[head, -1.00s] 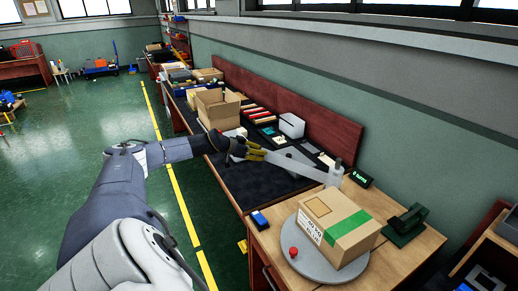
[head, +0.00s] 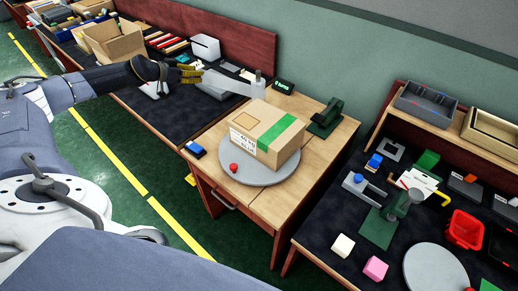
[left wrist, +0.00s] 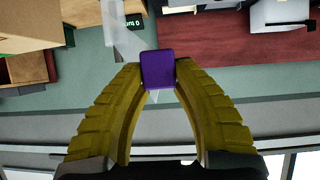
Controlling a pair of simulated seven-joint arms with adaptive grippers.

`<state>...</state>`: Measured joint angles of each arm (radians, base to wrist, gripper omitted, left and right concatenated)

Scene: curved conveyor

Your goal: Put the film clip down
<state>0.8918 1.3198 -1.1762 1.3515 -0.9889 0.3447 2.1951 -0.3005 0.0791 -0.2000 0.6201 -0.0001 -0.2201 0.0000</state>
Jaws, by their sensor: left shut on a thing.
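The film clip, a purple block (left wrist: 159,70), sits between the yellow fingertips of my left gripper (left wrist: 158,75) in the left wrist view. The gripper is shut on it. In the head view, my left gripper (head: 188,76) is in the air above the dark bench at upper left, and the clip cannot be made out there. A pale film strip (head: 226,84) runs from the gripper to a grey post (head: 258,84) behind the turntable. A cardboard box (head: 264,137) with a green band sits on the round grey turntable (head: 262,178). My right gripper is not in view.
A red button (head: 233,168) is at the turntable's front left, and a blue item (head: 196,149) lies on the table's left edge. A green dispenser (head: 326,118) and a small display (head: 284,87) stand behind the box. The right bench (head: 318,229) is crowded with parts.

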